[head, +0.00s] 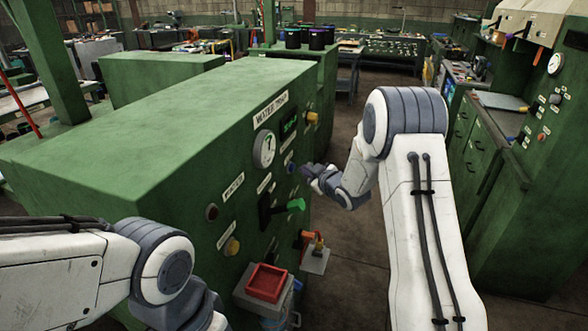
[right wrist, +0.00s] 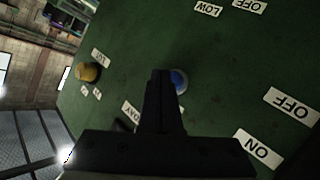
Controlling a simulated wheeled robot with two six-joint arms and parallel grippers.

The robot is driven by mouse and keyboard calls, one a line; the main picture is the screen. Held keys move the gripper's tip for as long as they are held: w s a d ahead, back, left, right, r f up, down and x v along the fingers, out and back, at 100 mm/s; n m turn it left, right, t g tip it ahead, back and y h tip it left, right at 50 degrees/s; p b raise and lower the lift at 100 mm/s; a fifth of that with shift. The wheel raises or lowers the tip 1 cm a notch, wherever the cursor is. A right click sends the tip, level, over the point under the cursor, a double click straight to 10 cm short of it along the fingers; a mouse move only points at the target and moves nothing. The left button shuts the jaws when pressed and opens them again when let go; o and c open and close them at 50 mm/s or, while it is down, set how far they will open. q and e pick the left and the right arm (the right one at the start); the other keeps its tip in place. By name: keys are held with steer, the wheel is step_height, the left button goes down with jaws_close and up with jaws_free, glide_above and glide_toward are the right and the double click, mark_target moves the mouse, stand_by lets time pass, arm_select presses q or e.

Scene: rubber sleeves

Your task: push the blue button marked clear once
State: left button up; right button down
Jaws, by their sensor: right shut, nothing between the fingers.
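The blue button (head: 290,167) is on the front panel of the green test machine (head: 190,125). Its label is too small to read in the head view. In the right wrist view the blue button (right wrist: 181,80) shows just right of the fingertips, partly hidden behind them. My right gripper (head: 307,171) is shut and empty, with its tip close to the panel beside the button. The right wrist view shows its dark fingers (right wrist: 162,74) together; whether they touch the button I cannot tell. My left arm is at the lower left, its gripper out of the picture.
Near the button are a round gauge (head: 264,149), a green display (head: 289,128), a yellow knob (head: 312,117) and a green-handled lever (head: 294,205). A red tray (head: 267,282) sits low in front of the panel. Open floor lies to the right, before green cabinets (head: 478,175).

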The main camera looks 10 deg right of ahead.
steer(key=shift+a, duration=0.1)
stand_by(0.7)
steer(key=shift+w+a, duration=0.25)
steer(key=shift+w+a+b, duration=0.2)
steer(key=shift+a+b, duration=0.15)
steer(key=shift+b, duration=0.1)
stand_by(0.5)
steer(key=shift+d, duration=0.1)
steer(key=shift+s+d, duration=0.45)
steer(key=shift+d, duration=0.1)
steer(key=shift+s+d, duration=0.7)
steer(key=shift+d, duration=0.35)
steer(key=shift+s+d, duration=0.7)
steer(key=shift+d, duration=0.35)
